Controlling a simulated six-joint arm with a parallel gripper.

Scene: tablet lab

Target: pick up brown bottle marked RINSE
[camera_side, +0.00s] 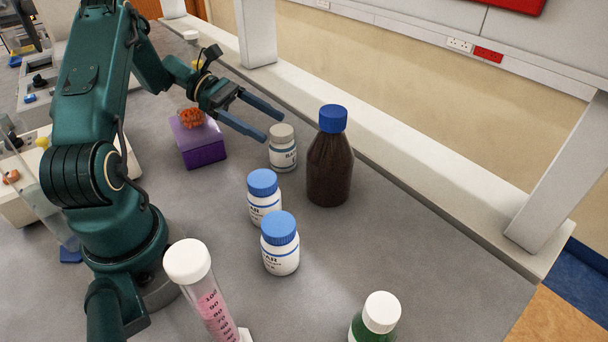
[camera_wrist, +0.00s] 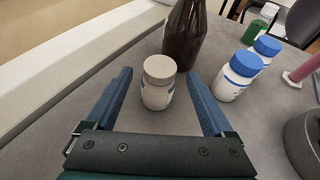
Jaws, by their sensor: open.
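The brown bottle (camera_side: 330,170) is tall and dark with a blue cap, upright on the grey bench. No RINSE marking is readable on it. In the wrist view the brown bottle (camera_wrist: 183,38) stands beyond the fingertips, its top cut off by the frame. My gripper (camera_side: 273,127) is open, with nothing gripped, and is left of the brown bottle. In the wrist view my gripper (camera_wrist: 159,72) has its fingers on either side of a small white bottle with a grey cap (camera_wrist: 157,93), which stands in front of the brown bottle. I cannot tell whether the fingers touch it.
Two white bottles with blue caps (camera_side: 263,196) (camera_side: 280,245) stand nearer the side camera. A purple block (camera_side: 198,142) is at left. A pink graduated tube (camera_side: 210,295) and a green bottle (camera_side: 376,325) are in front. A white ledge (camera_side: 420,185) runs behind the brown bottle.

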